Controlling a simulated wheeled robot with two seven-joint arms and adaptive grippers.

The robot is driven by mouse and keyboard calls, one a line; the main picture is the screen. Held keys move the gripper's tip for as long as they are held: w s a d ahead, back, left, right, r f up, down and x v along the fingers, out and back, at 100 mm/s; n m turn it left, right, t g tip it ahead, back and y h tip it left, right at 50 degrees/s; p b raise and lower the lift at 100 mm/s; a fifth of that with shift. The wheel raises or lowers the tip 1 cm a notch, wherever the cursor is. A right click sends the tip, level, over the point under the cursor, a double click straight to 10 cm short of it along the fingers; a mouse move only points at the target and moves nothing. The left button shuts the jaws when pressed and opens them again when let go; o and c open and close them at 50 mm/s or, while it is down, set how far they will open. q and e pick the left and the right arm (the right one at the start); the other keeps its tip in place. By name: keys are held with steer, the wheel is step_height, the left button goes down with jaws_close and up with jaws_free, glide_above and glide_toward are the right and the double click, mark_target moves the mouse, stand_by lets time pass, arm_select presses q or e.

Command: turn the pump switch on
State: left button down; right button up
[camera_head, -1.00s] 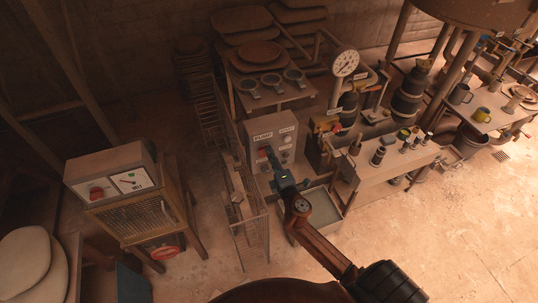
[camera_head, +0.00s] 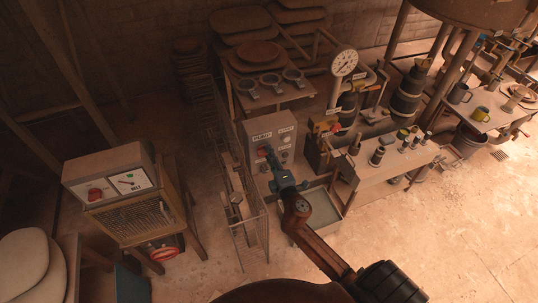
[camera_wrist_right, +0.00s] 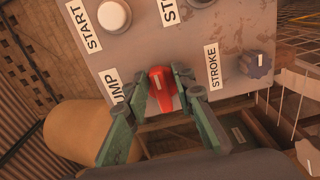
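The pump switch is a red knob (camera_wrist_right: 162,92) with a pale pointer line, beside the PUMP label on a grey control panel (camera_head: 255,130). In the right wrist view its pointer runs nearly up the picture, slightly tilted. My right gripper (camera_wrist_right: 163,75) has its two green fingers on either side of the knob, close against it, and appears shut on it. In the head view this gripper (camera_head: 270,157) reaches the panel's front, and its fingers partly cover the knob. My left gripper is not in view.
The panel also carries a white START button (camera_wrist_right: 114,15) and a dark STROKE knob (camera_wrist_right: 259,62). A wire rack (camera_head: 240,205) stands left of the panel. A tray (camera_head: 322,210) lies below my right arm, and a bench with bottles (camera_head: 395,155) stands to the right.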

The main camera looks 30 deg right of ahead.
steer(key=shift+o, duration=0.3)
steer(key=v, duration=1.2)
steer(key=s+f+m+g+y, duration=0.1)
steer(key=s+f+m+g, duration=0.15)
steer(key=f, duration=1.45)
steer(key=s+f+m+g+y, duration=0.15)
steer(key=f+g, duration=0.25)
steer(key=f, duration=1.2)
steer(key=s+f+m+g, duration=0.2)
steer(key=s+f, duration=0.5)
steer(key=f, duration=0.3)
steer(key=s+f+m+g, duration=0.2)
steer(key=s+f+g, duration=0.1)
steer(key=s+f, duration=0.55)
steer(key=s+a+f+m+g, duration=0.1)
steer(key=s+f+m+g, duration=0.1)
steer(key=s+f, duration=0.3)
steer(key=s+f+m+g+y, duration=0.1)
steer(key=s+f, duration=0.4)
steer(key=s, duration=0.9)
steer(key=s+a+f+m+g, duration=0.1)
steer(key=s+f, duration=0.4)
steer(key=s, duration=0.5)
steer(key=shift+a+f+m+g, duration=0.35)
steer(key=shift+f+m+g, duration=0.05)
steer(key=shift+m+g, duration=0.5)
